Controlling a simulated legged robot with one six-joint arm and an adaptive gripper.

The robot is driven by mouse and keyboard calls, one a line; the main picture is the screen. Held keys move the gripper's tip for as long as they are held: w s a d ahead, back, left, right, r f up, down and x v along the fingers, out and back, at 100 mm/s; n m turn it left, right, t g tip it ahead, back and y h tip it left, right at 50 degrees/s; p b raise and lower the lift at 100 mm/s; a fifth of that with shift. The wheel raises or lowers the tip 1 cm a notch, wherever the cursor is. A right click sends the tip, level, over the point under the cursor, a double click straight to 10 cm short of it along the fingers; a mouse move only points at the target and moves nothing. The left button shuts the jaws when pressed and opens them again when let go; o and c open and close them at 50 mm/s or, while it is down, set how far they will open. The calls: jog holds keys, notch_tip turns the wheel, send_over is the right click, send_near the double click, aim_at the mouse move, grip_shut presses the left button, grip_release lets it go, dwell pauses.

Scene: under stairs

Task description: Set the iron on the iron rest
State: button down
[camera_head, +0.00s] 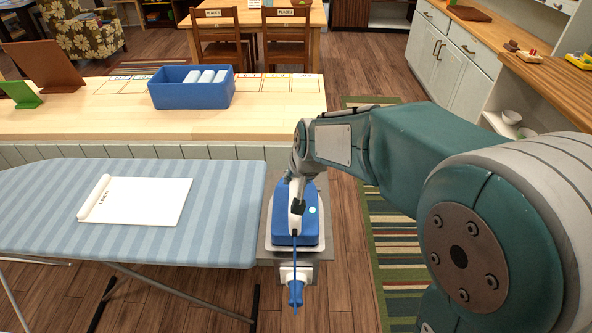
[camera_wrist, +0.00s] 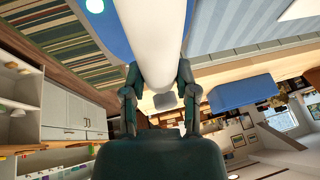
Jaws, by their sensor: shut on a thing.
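The iron (camera_head: 312,232) has a blue body, a pale plate underneath and a white handle. It is over the grey metal iron rest (camera_head: 328,254) at the right end of the ironing board. Whether its plate touches the rest I cannot tell. My gripper (camera_head: 297,190) comes down from above and is shut on the iron's handle. In the wrist view, the white handle (camera_wrist: 160,45) runs between the two fingers of my gripper (camera_wrist: 158,95), with the blue body behind it. The iron covers most of the rest.
The striped blue ironing board (camera_head: 45,225) holds a white cloth (camera_head: 150,200), partly rolled. Behind stands a wooden counter (camera_head: 60,125) with a blue bin (camera_head: 190,97) of white rolls. A blue-and-white part (camera_head: 295,290) hangs below the rest. Floor and a striped rug (camera_head: 395,250) lie right.

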jog(key=shift+d+f, duration=0.25)
jog(key=shift+f, duration=0.1)
jog(key=shift+a, duration=0.15)
jog(key=shift+f, duration=0.2)
jog(key=shift+c, duration=1.8)
grip_release()
jog(key=shift+o, duration=0.3)
jog(key=shift+f, duration=0.15)
jog(key=v, duration=1.2)
jog(key=s+d+h, duration=0.1)
jog(key=s+d, duration=0.5)
jog(key=s, duration=0.3)
jog(key=s+d+h, duration=0.1)
jog(key=s+d, duration=0.5)
jog(key=s, duration=0.4)
jog(key=shift+d+f+n+t, duration=0.2)
jog(key=shift+f+n+t, duration=0.15)
jog(key=shift+n+t, duration=0.05)
